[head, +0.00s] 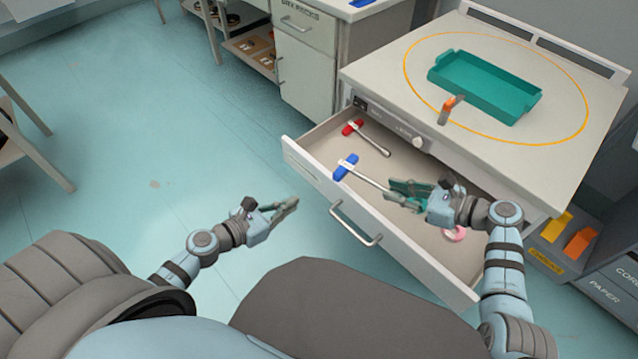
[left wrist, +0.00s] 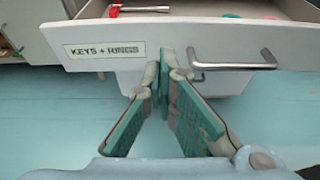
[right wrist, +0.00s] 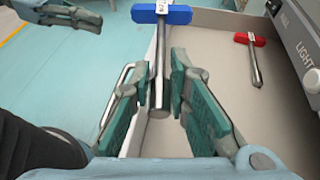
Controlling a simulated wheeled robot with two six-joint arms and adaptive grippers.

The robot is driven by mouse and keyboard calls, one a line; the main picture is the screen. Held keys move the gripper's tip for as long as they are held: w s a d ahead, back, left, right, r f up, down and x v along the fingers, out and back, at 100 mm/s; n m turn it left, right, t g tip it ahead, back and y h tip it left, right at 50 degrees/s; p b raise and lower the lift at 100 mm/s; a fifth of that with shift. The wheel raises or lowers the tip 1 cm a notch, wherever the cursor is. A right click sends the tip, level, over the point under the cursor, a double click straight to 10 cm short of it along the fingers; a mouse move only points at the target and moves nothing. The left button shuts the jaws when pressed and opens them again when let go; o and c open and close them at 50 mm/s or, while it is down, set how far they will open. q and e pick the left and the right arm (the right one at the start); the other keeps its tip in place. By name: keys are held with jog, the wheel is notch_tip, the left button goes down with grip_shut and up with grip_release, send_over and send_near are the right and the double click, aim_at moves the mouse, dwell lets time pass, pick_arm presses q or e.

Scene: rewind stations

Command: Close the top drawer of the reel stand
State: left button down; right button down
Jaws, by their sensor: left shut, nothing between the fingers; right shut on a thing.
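The top drawer (head: 310,165) of the reel stand (head: 375,80) is pulled out; its label reads "KEYS + RINGS" in the left wrist view (left wrist: 105,50). Its bar handle (head: 355,224) is on the front panel. My right gripper (head: 400,195) is over the drawer, shut on the metal shaft of a blue-handled key (head: 345,167). The key also shows in the right wrist view (right wrist: 160,15). My left gripper (head: 290,206) is shut and empty in front of the drawer, apart from the handle; its fingertips (left wrist: 165,75) show below the label.
A red-handled key (head: 353,127) and a pink ring (head: 455,234) lie in the drawer. A teal tray (head: 485,85) and an orange-handled item (head: 452,106) are on the stand top. Yellow and orange items (head: 570,235) sit at right. The floor left is clear.

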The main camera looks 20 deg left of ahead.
aim_at(328, 181)
pick_arm(q)
jog(key=x, duration=0.9)
jog(key=shift+w+d+r, duration=0.15)
jog(key=shift+w+r, duration=0.15)
jog(key=shift+w, duration=0.1)
jog(key=shift+w+d, duration=0.1)
jog(key=shift+w, duration=0.15)
